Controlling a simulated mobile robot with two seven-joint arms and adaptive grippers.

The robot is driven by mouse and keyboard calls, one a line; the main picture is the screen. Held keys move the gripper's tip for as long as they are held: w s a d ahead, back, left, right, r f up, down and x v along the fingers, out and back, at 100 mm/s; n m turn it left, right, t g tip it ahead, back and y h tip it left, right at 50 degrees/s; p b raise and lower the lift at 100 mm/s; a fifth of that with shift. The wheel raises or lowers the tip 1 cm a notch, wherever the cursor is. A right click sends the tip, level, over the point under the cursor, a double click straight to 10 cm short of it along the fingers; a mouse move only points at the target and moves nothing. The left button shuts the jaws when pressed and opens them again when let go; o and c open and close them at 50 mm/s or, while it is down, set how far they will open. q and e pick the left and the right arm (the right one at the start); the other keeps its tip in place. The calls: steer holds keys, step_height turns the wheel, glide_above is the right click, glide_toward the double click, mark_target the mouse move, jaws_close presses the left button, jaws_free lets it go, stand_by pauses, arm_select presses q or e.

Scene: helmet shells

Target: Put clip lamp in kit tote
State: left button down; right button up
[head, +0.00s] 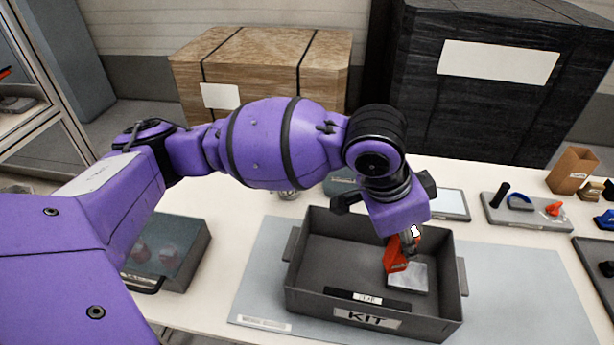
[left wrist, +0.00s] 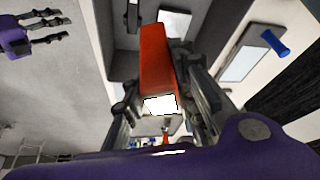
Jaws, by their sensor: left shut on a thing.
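The clip lamp (head: 396,256) is red with a white face and hangs over the inside of the kit tote. My left gripper (head: 409,243) is shut on it. In the left wrist view the red lamp (left wrist: 157,65) sits between the two dark fingers. The kit tote (head: 365,317) is an open dark grey box with a KIT label. I cannot tell whether the lamp touches its floor. My right gripper (left wrist: 50,30) shows only in the left wrist view, off to the left, with its fingers apart and empty.
In the tote lie a black labelled strip (head: 367,298) and a pale flat piece (head: 420,277). The tote stands on a blue-grey mat (head: 262,270). A lidded grey case (head: 185,262) is to the left. A tool tray (head: 527,215) and a small cardboard box (head: 572,170) are to the right.

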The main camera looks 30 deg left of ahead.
arm_select(q)
steer(key=w+a+f, duration=0.1)
steer(key=a+f, duration=0.3)
steer(key=w+a+f, duration=0.1)
steer(key=a+f, duration=0.3)
steer(key=a, duration=0.1)
steer(key=w+a+f, duration=0.1)
steer(key=a+f, duration=0.3)
steer(key=shift+w+a+f+b, duration=0.3)
steer(key=shift+w+a+f, duration=0.05)
steer(key=shift+f, duration=0.05)
arm_select(e)
steer(key=shift+s+d+f, duration=0.35)
steer(key=shift+s+f, duration=0.25)
steer(key=shift+s, duration=0.05)
arm_select(q)
steer(key=shift+f, duration=0.1)
arm_select(e)
steer(key=shift+d, duration=0.1)
arm_select(q)
steer(key=c, duration=1.4)
jaws_free()
